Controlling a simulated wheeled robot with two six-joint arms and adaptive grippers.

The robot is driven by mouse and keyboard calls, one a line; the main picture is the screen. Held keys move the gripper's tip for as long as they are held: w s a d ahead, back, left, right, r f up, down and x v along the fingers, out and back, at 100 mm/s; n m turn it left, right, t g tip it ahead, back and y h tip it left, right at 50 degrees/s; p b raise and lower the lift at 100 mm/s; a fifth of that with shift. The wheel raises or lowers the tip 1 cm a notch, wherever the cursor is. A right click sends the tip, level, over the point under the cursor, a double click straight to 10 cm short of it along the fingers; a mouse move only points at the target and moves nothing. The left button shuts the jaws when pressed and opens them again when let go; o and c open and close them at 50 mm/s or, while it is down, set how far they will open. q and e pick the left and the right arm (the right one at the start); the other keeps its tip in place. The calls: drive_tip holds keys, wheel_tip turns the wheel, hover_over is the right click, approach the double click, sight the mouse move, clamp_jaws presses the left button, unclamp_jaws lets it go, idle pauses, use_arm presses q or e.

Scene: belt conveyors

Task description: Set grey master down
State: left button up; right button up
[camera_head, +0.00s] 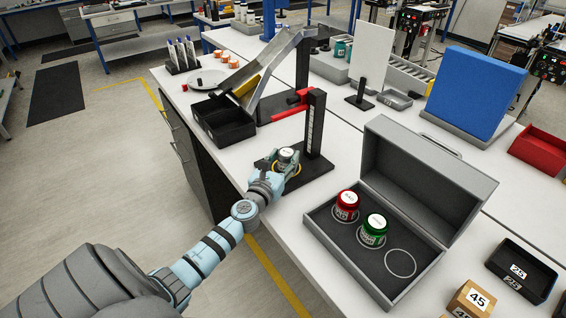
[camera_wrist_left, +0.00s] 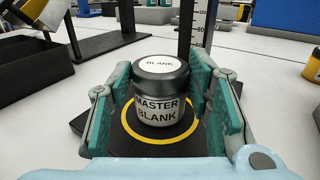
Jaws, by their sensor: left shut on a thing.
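The grey master (camera_head: 287,158) is a small jar with a white lid label reading BLANK. In the left wrist view the master (camera_wrist_left: 158,95) is upright between the fingers, over a yellow ring (camera_wrist_left: 132,136) on the black base plate of a gauge stand (camera_head: 310,172). I cannot tell whether its bottom touches the plate. My left gripper (camera_head: 281,162) is shut on the jar, with teal finger pads on both sides. An open grey case (camera_head: 330,250) holds a red jar (camera_head: 346,205), a green jar (camera_head: 373,229) and an empty ringed spot (camera_head: 400,263). My right gripper is not in view.
The stand's black column with a red arm (camera_head: 292,107) rises just behind the jar. A black bin (camera_head: 223,122) and an inclined chute (camera_head: 272,75) stand further back.

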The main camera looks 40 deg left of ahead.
use_arm(q)
drive_tip(key=o, duration=1.5)
drive_tip(key=shift+r, duration=0.1)
drive_tip(key=v, duration=1.2)
drive_tip(key=shift+a, duration=0.1)
